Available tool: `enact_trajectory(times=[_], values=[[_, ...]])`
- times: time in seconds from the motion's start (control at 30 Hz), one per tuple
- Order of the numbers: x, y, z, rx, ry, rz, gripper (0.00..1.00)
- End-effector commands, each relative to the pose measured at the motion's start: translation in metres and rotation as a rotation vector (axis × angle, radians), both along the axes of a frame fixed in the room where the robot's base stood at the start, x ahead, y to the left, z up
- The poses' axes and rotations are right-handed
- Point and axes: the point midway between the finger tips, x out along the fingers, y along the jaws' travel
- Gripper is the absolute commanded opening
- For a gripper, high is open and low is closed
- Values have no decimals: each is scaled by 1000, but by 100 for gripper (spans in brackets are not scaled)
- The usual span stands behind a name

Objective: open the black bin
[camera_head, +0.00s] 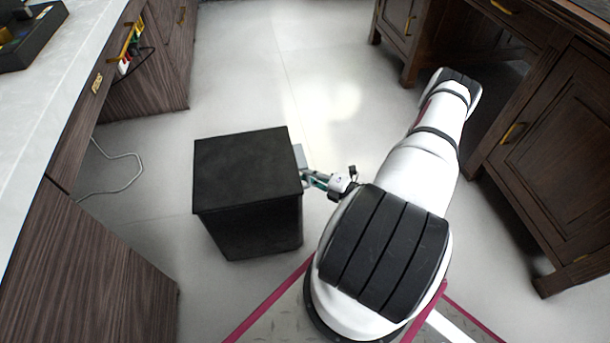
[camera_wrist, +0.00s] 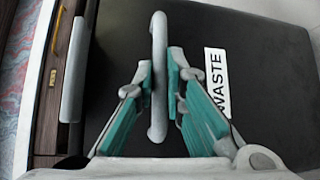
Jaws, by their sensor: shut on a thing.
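The black bin (camera_head: 248,170) stands on the floor left of my arm in the head view, with its flat black top level and apparently closed. In the wrist view its dark face (camera_wrist: 260,60) carries a white label (camera_wrist: 217,82) reading "WASTE". A grey bar handle (camera_wrist: 158,25) stands out from that face. My gripper (camera_wrist: 160,85) has its two teal-padded fingers on either side of the handle, shut on it. In the head view my gripper (camera_head: 318,181) is at the right side of the bin, and the handle's grip is too small to make out.
A wooden cabinet with a pale countertop (camera_head: 60,60) stands at the left, with a black tray (camera_head: 35,35) on it. A dark wooden desk (camera_head: 550,150) is at the right. A white cable (camera_head: 118,157) lies on the floor. Floor behind the bin is clear.

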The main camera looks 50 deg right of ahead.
Motion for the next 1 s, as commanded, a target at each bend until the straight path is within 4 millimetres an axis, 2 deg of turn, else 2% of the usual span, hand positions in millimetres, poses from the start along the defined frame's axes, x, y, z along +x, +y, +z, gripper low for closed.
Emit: enact_trajectory(times=[0.33, 0.37, 0.43, 0.77, 0.87, 1.0], values=[[0, -1, 0, -1, 1, -1, 0], [0, -1, 0, -1, 1, -1, 16], [0, -1, 0, -1, 1, -1, 31], [-1, -1, 0, 0, 0, -1, 31], [-8, -3, 1, -1, 0, -3, 31], [-29, -7, 4, 0, 2, -4, 31]])
